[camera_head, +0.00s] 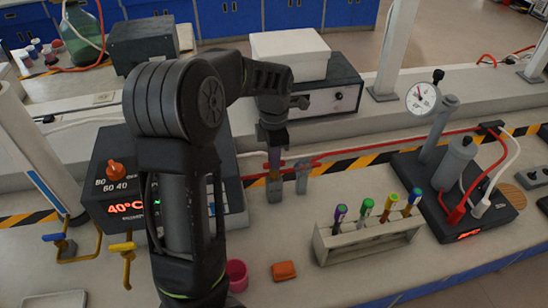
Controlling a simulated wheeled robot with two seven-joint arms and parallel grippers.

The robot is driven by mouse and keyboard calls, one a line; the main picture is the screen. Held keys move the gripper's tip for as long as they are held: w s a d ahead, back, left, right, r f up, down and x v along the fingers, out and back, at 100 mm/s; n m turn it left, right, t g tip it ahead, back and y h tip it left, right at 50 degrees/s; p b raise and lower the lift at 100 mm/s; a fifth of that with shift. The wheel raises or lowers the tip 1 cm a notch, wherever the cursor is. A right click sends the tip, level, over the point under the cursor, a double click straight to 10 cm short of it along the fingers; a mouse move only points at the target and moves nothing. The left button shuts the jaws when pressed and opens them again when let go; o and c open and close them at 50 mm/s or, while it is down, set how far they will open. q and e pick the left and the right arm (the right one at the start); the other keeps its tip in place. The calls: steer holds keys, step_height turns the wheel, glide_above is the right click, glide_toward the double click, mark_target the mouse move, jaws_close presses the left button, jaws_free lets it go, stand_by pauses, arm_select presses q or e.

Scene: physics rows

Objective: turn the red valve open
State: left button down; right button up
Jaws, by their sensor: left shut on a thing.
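The red valve (303,164) sits on the bench, low behind my left arm, with a red line running off to the right from it. Small grey posts (302,180) stand under it. My left gripper (273,163) points down at the valve's left part and is shut on it. The fingers cover part of the valve, so its exact angle is hard to tell. My right gripper is not in view.
A heater box (100,185) with an orange knob stands at left. A rack (368,240) with several tubes stands right of centre. A pink cup (237,274) and orange block (284,271) lie in front. A gauge (421,97) stands at right.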

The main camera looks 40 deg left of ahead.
arm_select(q)
steer(key=c, duration=1.5)
jaws_free()
steer(key=shift+o, duration=0.2)
steer(key=shift+r, duration=0.15)
step_height(320, 180, up, 8)
steer(key=shift+f+b, duration=0.2)
steer(key=shift+b, duration=0.3)
